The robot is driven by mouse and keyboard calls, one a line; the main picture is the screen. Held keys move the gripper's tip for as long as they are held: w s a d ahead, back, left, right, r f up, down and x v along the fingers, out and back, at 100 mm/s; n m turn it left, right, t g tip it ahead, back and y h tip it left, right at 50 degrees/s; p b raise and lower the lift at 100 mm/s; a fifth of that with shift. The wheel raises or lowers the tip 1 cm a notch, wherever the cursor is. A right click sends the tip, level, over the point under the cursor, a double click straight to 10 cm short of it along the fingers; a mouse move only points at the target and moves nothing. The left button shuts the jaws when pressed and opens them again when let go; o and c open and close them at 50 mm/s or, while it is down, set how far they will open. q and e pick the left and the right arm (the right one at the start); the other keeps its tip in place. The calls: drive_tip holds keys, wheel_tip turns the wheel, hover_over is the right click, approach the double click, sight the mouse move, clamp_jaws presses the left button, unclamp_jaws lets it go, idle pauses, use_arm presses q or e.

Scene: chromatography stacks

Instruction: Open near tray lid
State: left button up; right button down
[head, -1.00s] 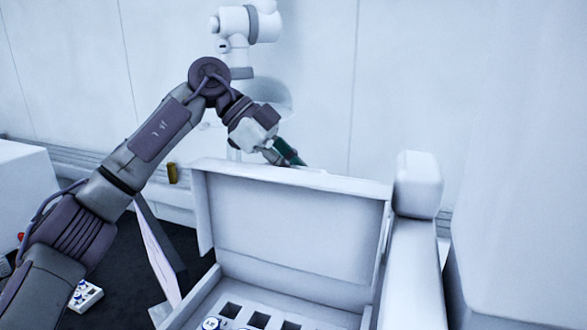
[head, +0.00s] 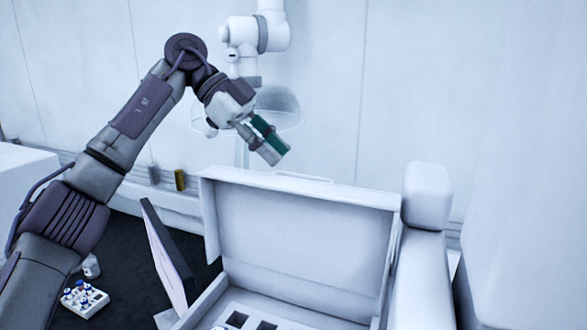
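The near tray is a white box (head: 207,300) at the bottom middle of the head view, with dark square slots inside. Its lid (head: 305,235) stands raised, about upright, along the back of the box, with its inner face toward me. My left gripper (head: 272,151) is above and behind the lid's upper left edge, apart from it. Its green and grey fingers look closed together with nothing between them. The front of the tray is cut off by the frame. My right gripper is not in view.
A white block-shaped column (head: 427,200) stands right of the lid. A tilted dark-edged panel (head: 165,255) is left of the tray. A small white rack with blue-capped vials (head: 84,299) is at the lower left. A white robot arm (head: 255,35) is behind.

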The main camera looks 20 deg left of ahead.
use_arm(q)
drive_tip(key=v, duration=0.4)
idle(0.5)
